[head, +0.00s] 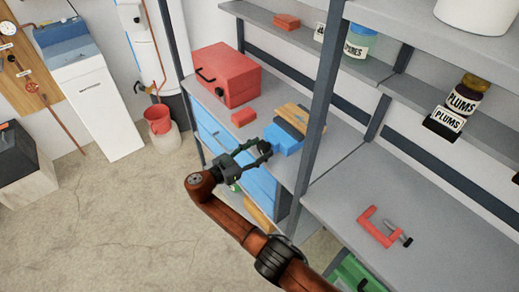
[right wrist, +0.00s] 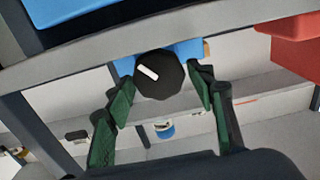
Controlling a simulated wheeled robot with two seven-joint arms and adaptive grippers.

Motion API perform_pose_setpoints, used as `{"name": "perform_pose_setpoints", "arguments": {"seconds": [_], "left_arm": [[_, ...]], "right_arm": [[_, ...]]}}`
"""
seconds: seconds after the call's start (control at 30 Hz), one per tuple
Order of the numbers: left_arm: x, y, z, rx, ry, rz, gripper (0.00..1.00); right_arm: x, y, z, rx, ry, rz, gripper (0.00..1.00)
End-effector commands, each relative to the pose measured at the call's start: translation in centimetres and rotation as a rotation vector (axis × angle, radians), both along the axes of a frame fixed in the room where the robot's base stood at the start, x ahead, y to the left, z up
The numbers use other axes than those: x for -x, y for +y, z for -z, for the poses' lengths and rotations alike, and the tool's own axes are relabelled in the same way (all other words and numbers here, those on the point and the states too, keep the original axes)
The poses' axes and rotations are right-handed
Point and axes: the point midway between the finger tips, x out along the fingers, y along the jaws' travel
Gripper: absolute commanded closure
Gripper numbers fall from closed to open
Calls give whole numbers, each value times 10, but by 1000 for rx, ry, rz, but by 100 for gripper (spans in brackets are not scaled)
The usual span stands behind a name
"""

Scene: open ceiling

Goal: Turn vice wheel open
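The blue vice (head: 285,138) sits at the front edge of the workbench, with a wooden piece (head: 294,116) at its top. The vice wheel (right wrist: 158,75) is a black, many-sided knob with a white mark, in front of the vice's blue body in the right wrist view. My right gripper (head: 264,149) faces the vice from the front. Its open fingers (right wrist: 160,92) stand on either side of the wheel, with narrow gaps; I cannot tell whether either touches. My left gripper is not in view.
The workbench (head: 340,165) has a red toolbox (head: 226,73) and a small red block (head: 243,117) left of the vice. A grey shelf post (head: 318,110) stands just right of it. A red clamp (head: 378,226) lies further right. Blue drawers (head: 208,130) are below.

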Motion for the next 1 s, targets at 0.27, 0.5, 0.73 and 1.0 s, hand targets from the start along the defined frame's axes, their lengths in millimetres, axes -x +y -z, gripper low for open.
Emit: {"name": "perform_pose_setpoints", "arguments": {"seconds": [0.27, 0.5, 0.73, 1.0], "left_arm": [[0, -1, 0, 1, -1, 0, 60], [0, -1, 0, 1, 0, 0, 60], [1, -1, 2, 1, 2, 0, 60], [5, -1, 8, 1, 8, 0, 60]], "right_arm": [[0, 0, 0, 0, 0, -1, 71], [0, 1, 0, 1, 1, -1, 81], [0, 1, 1, 29, 40, -2, 81], [-1, 1, 1, 129, 177, -2, 81]]}}
